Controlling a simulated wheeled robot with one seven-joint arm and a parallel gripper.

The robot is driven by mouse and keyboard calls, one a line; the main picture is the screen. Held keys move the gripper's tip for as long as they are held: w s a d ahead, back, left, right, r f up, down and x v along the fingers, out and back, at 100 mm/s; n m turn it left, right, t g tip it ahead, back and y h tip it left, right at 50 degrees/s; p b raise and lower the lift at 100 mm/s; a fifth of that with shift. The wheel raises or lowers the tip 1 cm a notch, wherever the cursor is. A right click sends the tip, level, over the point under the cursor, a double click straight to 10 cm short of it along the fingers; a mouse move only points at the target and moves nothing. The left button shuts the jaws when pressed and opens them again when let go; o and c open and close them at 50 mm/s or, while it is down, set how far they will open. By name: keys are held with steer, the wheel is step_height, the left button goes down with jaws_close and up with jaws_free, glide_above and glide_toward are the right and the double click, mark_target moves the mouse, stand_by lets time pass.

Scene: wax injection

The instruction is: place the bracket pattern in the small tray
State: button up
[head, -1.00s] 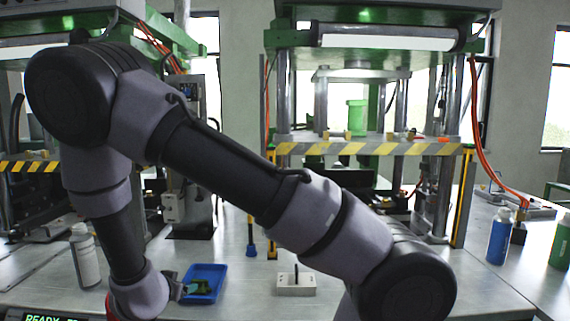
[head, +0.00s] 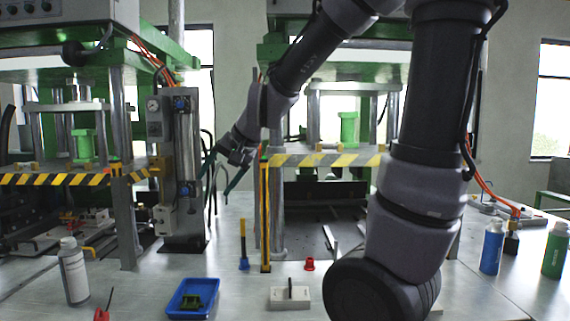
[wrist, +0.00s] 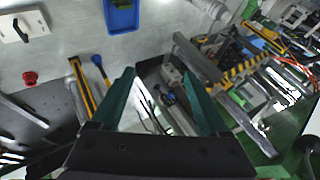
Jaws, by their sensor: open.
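The small blue tray (head: 174,311) stands on the metal bench at the lower left of the head view. The green bracket pattern (head: 192,302) lies inside it. In the wrist view the tray (wrist: 122,26) shows at the top edge, with part of the green bracket pattern (wrist: 122,3) in it, cut off by the frame. My gripper (head: 216,180) is raised well above the bench, behind and above the tray. Its green fingers are spread open with nothing between them, as the wrist view (wrist: 157,75) also shows.
A white block with a dark pin (head: 290,297) stands right of the tray, and a red part (head: 309,264) lies behind it. A white bottle (head: 73,270) stands left. A yellow-and-black press post (head: 266,215) and a grey column unit (head: 182,170) stand close to my gripper.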

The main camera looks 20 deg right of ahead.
steer(key=s+d+r+h, duration=0.1)
steer(key=s+d+r, duration=0.1)
steer(key=s+d, duration=0.3)
steer(key=s+d+r+h, duration=0.1)
steer(key=s+d+r, duration=0.2)
steer(key=s+d, duration=0.3)
steer(key=shift+s+d+n+h, duration=0.3)
steer(key=shift+s+n, duration=0.1)
steer(key=shift+s, duration=1.5)
steer(key=shift+r, duration=0.1)
